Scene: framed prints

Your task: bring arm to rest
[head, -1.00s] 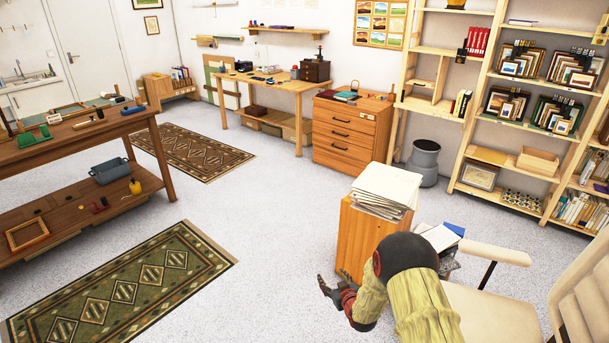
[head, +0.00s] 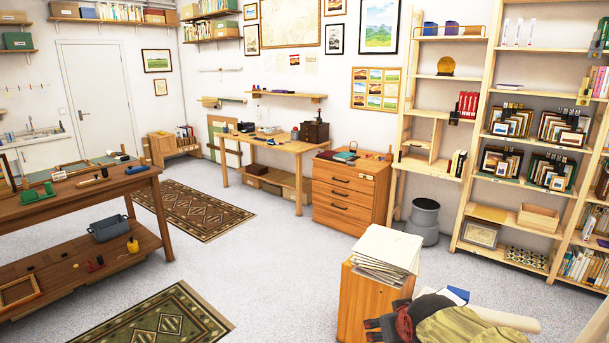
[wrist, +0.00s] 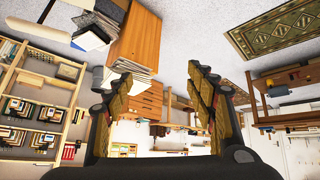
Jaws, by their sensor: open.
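My gripper (head: 378,330) shows at the bottom of the head view, in front of the small wooden cabinet (head: 360,302). My arm, in a yellowish sleeve, reaches it from the lower right. In the wrist view my gripper (wrist: 166,78) has its two fingers spread wide apart, with nothing between them but the distant room. The wrist view is upside down, with the floor at the top.
A stack of papers (head: 382,254) lies on the small cabinet, close to my gripper. A chair armrest (head: 510,320) is to the right. A long workbench (head: 100,185) stands at left, shelves (head: 480,170) at right. The grey floor (head: 270,240) between is open.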

